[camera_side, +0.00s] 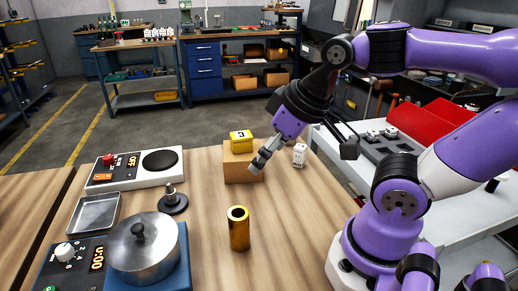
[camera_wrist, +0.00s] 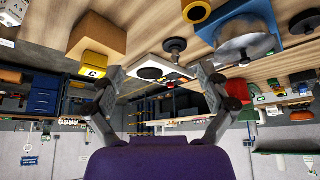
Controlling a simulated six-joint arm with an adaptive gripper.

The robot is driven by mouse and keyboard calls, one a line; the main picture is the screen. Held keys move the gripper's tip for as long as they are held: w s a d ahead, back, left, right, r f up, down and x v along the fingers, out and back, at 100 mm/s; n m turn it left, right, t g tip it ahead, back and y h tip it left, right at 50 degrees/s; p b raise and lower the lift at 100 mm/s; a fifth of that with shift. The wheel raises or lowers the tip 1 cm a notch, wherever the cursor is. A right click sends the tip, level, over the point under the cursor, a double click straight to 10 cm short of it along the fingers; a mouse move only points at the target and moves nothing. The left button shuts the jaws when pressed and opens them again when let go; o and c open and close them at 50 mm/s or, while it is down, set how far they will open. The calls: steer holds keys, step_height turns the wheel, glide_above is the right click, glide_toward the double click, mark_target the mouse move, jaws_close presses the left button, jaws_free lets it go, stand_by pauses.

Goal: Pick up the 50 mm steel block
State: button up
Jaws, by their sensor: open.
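I cannot make out a plain steel block in either view. A yellow block (camera_side: 240,136) marked with a dark character sits on a brown box (camera_side: 236,167) on the wooden bench. In the wrist view the yellow block (camera_wrist: 95,66) and the box (camera_wrist: 97,37) appear upside down at the upper left. A small white marked block (camera_side: 299,155) stands on the bench to the right of the box. My gripper (camera_side: 261,160) is beside the box's right side in the side view. Its fingers are spread in the wrist view (camera_wrist: 160,88), with nothing between them.
A brass cylinder (camera_side: 239,230) stands open in front of the box. To the left are a hotplate unit (camera_side: 132,168), a metal tray (camera_side: 94,215), a small dark stand (camera_side: 172,201) and a lidded pot (camera_side: 143,246). Bench between box and cylinder is clear.

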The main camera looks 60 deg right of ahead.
steer(key=shift+w+d, duration=0.1)
stand_by(0.3)
steer(key=w+d+m+g+h, duration=0.1)
steer(key=w+d+m, duration=0.25)
steer(key=d, duration=0.35)
steer(key=w+d+m+h, duration=0.1)
steer(key=w+d+m, duration=0.1)
steer(key=w+d, duration=0.4)
steer(key=d+f+m, duration=0.1)
steer(key=d+f, duration=0.2)
steer(key=d, duration=0.4)
steer(key=d+f+m+g+h, duration=0.1)
steer(key=d+f+m, duration=0.1)
steer(key=d+f, duration=0.2)
steer(key=d+f+m, duration=0.1)
steer(key=d+f, duration=0.2)
steer(key=d, duration=0.7)
steer(key=shift+s+f+m+g, duration=0.25)
steer(key=shift+f+m+g, duration=0.1)
steer(key=shift+g, duration=0.05)
steer(key=shift+h, duration=0.3)
steer(key=x, duration=0.5)
steer(key=shift+w+d+f, duration=0.2)
steer(key=shift+f, duration=0.05)
jaws_close()
